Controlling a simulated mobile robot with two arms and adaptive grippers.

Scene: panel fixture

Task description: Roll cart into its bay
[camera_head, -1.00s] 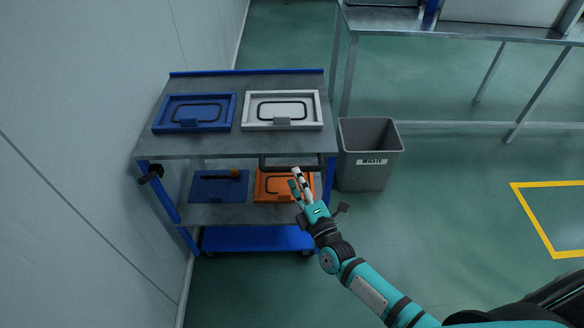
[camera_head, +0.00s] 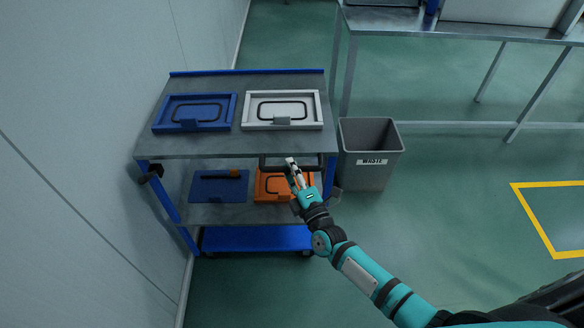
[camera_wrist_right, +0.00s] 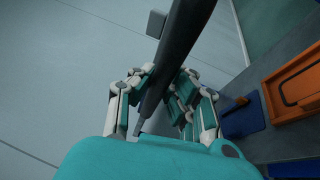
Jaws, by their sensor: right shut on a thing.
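The cart (camera_head: 225,147) has grey shelves and blue posts and stands against the wall at left. A dark handle bar (camera_head: 270,162) runs along its near side, and it crosses the right wrist view (camera_wrist_right: 181,45). My right gripper (camera_head: 294,168) is shut on this handle near its right part; the wrist view shows the fingers (camera_wrist_right: 162,80) on both sides of the bar. A yellow floor outline (camera_head: 532,220), which looks like the bay, lies at the right and is cut off by the picture edge. My left gripper is out of view.
A grey waste bin (camera_head: 370,178) stands close by the cart's right side. A metal table (camera_head: 470,33) is behind. Green floor between bin and outline is clear.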

